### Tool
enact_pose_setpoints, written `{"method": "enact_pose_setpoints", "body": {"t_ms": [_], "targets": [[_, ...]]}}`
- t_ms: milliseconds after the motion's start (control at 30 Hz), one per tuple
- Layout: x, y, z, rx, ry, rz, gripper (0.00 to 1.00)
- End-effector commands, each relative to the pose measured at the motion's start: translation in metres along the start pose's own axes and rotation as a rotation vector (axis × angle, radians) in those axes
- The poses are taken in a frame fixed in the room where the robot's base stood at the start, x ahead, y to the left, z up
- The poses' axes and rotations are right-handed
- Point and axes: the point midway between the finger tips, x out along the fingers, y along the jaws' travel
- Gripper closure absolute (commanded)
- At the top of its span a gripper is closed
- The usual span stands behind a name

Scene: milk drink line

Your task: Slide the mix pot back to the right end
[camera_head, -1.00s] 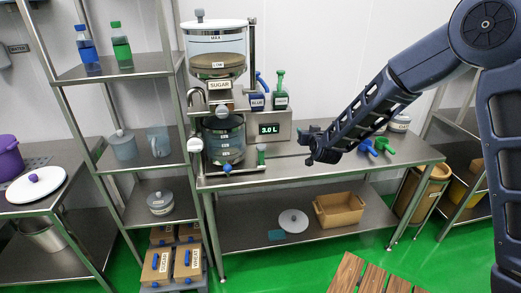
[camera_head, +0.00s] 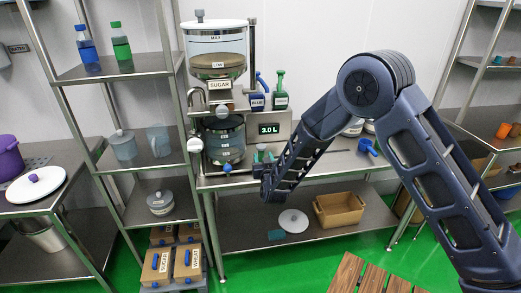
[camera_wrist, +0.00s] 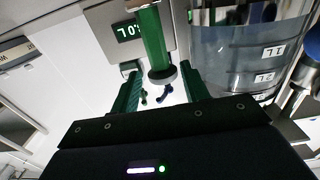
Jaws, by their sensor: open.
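The mix pot (camera_head: 224,140) is a clear vessel on the steel bench, under the sugar dispenser at the bench's left end. It also shows in the wrist view (camera_wrist: 235,50), with litre marks on its wall. A green upright handle (camera_wrist: 152,35) with a grey round end stands beside the pot. My gripper (camera_wrist: 160,72) is open, with its two fingers on either side of that handle's end; I cannot tell whether they touch it. In the head view my gripper (camera_head: 265,175) is at the bench's front edge, just right of the pot, partly covering the handle.
The sugar dispenser (camera_head: 217,65) hangs above the pot. A 3.0 L display (camera_head: 269,128) and blue and green labelled handles are behind. The bench top (camera_head: 335,165) right of my arm looks largely clear. A shelf rack (camera_head: 135,160) stands at left.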

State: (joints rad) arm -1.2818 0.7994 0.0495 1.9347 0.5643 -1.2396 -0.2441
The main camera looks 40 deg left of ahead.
Motion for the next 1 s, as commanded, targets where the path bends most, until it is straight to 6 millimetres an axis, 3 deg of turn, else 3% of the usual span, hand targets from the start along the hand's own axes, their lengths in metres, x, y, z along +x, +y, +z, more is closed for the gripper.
{"method": "enact_pose_setpoints", "body": {"t_ms": [200,400,867,1000], "targets": [[0.038,0.0,0.0,0.0,0.001,0.001,0.55],[0.062,0.0,0.001,-0.001,-0.001,0.001,0.55],[0.071,0.001,0.0,-0.001,-0.001,0.0,0.55],[0.071,0.0,0.0,-0.001,-0.001,0.0,0.82]]}}
